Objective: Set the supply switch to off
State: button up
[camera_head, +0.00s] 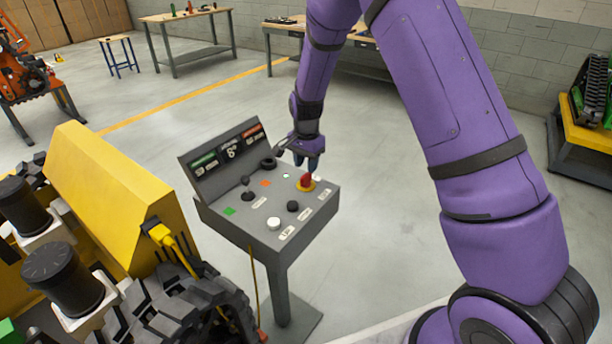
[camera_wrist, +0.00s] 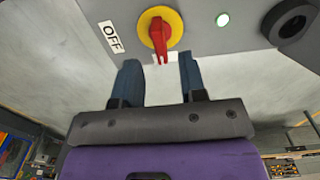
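The supply switch (camera_head: 306,182) is a red rotary handle on a round yellow plate, on the right part of the grey control console (camera_head: 325,205). In the wrist view the red handle (camera_wrist: 159,36) points down the picture towards my gripper, and a white OFF label (camera_wrist: 111,37) lies left of the yellow plate. My gripper (camera_head: 307,163) is just above and behind the switch in the head view. In the wrist view its two dark blue fingers (camera_wrist: 158,66) are apart with nothing between them; the handle lies just beyond the tips.
The console also bears a black joystick (camera_head: 248,188), a white button (camera_head: 274,223), a black knob (camera_head: 292,206) and a green light (camera_wrist: 222,19). A black ring-shaped part (camera_wrist: 292,22) is at the wrist view's right. A yellow tracked carrier (camera_head: 110,185) stands left of the console. Open floor lies behind.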

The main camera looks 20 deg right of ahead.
aim_at(306, 174)
notch_tip(306, 174, down, 5)
jog(key=shift+r, duration=0.1)
dwell(0.3)
grip_shut()
